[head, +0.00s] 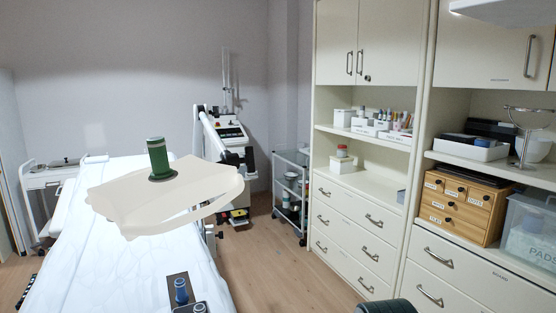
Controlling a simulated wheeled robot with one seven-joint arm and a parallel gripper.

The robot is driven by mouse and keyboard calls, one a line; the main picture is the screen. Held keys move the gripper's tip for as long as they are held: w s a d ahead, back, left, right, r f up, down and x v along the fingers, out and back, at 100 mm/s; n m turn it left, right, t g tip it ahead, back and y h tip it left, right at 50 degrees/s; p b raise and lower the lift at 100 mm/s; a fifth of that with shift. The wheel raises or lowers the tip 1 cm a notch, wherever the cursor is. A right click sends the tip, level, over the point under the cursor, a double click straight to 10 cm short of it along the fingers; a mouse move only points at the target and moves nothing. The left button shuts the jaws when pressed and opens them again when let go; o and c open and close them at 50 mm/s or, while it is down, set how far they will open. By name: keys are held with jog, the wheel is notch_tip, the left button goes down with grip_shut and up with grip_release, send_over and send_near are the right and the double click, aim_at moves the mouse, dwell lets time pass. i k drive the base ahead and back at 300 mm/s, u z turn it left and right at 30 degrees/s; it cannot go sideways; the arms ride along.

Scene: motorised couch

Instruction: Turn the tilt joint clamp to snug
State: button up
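No part that I can clearly tell as the tilt joint clamp shows in the head view. The couch (85,230) has a white cover and runs along the left. A pale beige board (110,200) with a curved arm is over it, with a dark green cylinder (158,158) upright on a round base. A dark plate with a blue knob (181,291) is at the couch's near end; a second, cut-off piece is beside it. A small dark fitting (220,235) sticks out at the couch's right side; its kind is unclear. My gripper is not in view.
A white machine (232,138) stands behind the couch, with a wire trolley (291,180) right of it. Cream cabinets (345,215) line the right wall. The wooden floor (262,260) between is clear. A dark rounded thing (387,306) is cut off at the bottom edge.

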aim_at(248, 159)
jog(key=z, duration=1)
jog(key=i, duration=1.5)
jog(key=u, duration=3.05)
jog(key=k, duration=0.4)
jog(key=z, duration=0.8)
jog(key=i, duration=0.4)
jog(key=u, duration=0.15)
